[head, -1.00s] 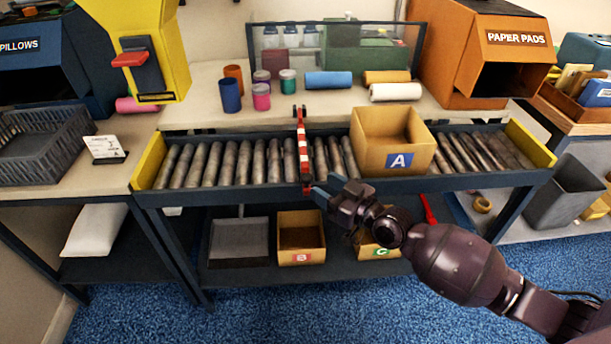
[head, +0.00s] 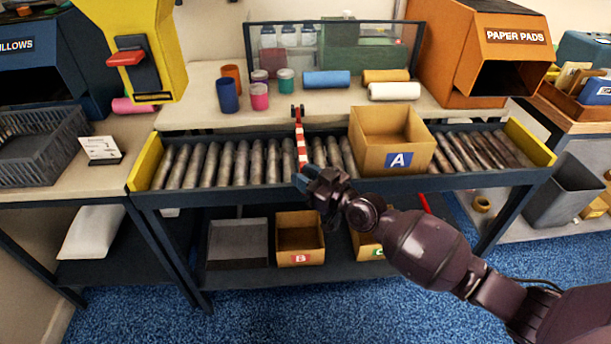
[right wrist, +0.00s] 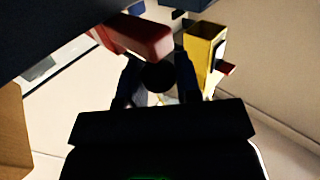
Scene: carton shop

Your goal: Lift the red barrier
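The red barrier (head: 301,150) is a red-and-white striped bar lying across the roller conveyor, left of carton A (head: 391,140). My right gripper (head: 306,182) is at the barrier's near end, by the conveyor's front rail, and hides part of that end. In the right wrist view the barrier's red end (right wrist: 148,38) shows just beyond the fingertips of my right gripper (right wrist: 158,72). The two fingers are apart, with nothing clearly held between them. Whether they touch the barrier I cannot tell. My left gripper is not in view.
The conveyor (head: 215,165) has bare rollers left of the barrier. Cups and rolls stand on the bench behind. Bin B (head: 300,238) and a grey tray (head: 237,243) sit on the shelf below. A yellow dispenser (head: 140,50) stands at back left.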

